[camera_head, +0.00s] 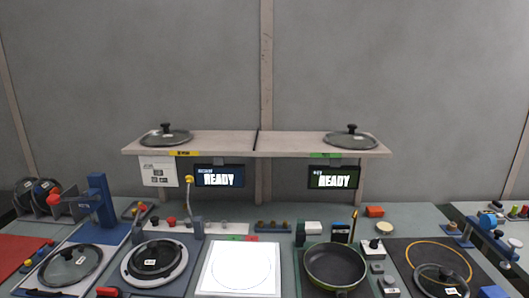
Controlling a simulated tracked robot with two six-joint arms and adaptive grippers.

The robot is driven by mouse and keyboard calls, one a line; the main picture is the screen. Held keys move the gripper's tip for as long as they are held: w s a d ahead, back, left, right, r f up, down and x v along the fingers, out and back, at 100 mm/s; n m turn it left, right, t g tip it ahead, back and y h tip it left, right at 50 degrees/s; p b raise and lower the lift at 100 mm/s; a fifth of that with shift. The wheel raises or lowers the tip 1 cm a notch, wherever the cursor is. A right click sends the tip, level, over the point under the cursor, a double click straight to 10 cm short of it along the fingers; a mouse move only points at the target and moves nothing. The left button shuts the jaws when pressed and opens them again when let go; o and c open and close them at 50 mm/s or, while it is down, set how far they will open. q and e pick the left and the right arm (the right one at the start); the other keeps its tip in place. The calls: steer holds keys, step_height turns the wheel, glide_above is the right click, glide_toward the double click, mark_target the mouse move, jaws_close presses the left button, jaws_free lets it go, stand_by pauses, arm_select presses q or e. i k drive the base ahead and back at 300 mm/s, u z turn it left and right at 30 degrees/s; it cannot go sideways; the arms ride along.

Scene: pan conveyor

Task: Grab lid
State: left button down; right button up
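A glass lid with a dark knob (165,138) lies on the left part of the wooden shelf (275,150). A second similar lid (350,140) lies on the right part of the shelf. Another glass lid (70,267) lies on the counter at the lower left. One more lid (440,280) is at the lower right, partly cut by the picture's bottom edge. A black round lid-like piece (155,258) sits in a white ring. An open dark green frying pan (335,266) stands right of centre. Neither of my grippers shows in this view.
Two screens reading READY, a left one (220,176) and a right one (334,177), hang under the shelf. A bright white square panel (240,268) lies front centre. A blue upright stand (101,200) rises at left. Small coloured parts line the counter's back.

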mark_target(434, 280)
steer(key=u, duration=0.25)
steer(key=i, duration=0.25)
steer(key=z, duration=3.45)
steer(key=i, duration=2.2)
